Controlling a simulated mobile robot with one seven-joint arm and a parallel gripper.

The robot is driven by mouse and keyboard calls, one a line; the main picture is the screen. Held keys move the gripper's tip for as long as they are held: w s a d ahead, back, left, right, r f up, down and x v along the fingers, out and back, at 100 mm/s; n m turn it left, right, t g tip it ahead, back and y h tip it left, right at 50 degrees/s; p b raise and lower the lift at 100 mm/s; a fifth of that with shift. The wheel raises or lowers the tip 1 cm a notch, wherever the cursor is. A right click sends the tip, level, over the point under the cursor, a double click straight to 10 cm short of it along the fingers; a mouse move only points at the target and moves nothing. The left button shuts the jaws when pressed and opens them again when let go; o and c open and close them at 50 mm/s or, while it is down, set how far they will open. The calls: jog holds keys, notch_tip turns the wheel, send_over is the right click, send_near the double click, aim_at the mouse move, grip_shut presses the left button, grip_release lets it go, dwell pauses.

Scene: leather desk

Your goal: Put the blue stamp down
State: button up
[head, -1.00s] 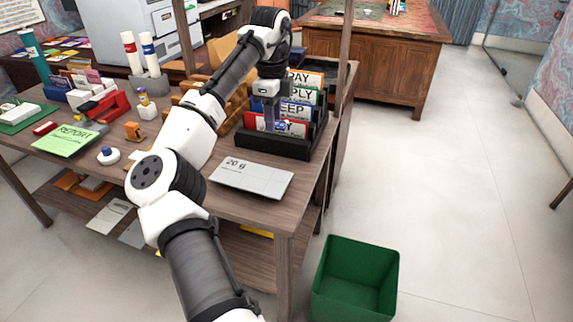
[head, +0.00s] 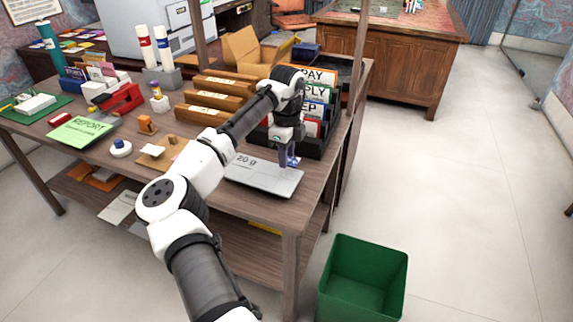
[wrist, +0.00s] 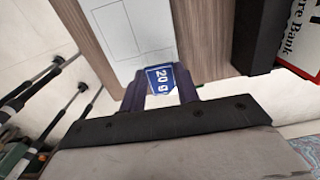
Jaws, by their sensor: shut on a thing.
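My gripper (head: 289,158) is over the right end of the pale grey plate marked 20 g (head: 262,180), near the desk's right edge. It points down and is shut on the blue stamp (wrist: 160,78). In the head view only a small bit of blue shows at the fingertips. The plate also shows behind the stamp in the wrist view (wrist: 125,30). I cannot tell whether the stamp touches the plate.
A black rack of upright labelled folders (head: 318,140) stands just behind my gripper. Wooden trays (head: 215,98) and a green REPORT sheet (head: 82,131) lie to the left. A green bin (head: 362,280) stands on the floor off the desk's right edge.

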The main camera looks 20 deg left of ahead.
aim_at(286, 174)
notch_tip(286, 174, down, 4)
jog(key=shift+f, duration=0.1)
jog(key=shift+f, duration=0.1)
jog(key=shift+s+f+p, duration=0.2)
jog(key=shift+f+p, duration=0.1)
jog(key=shift+f, duration=0.25)
jog(key=o, duration=0.9)
jog(key=shift+f, duration=0.1)
jog(key=r, duration=0.6)
jog(key=r+b, duration=0.1)
jog(key=r, duration=0.6)
jog(key=shift+w+r, duration=0.2)
jog(key=shift+r, duration=0.1)
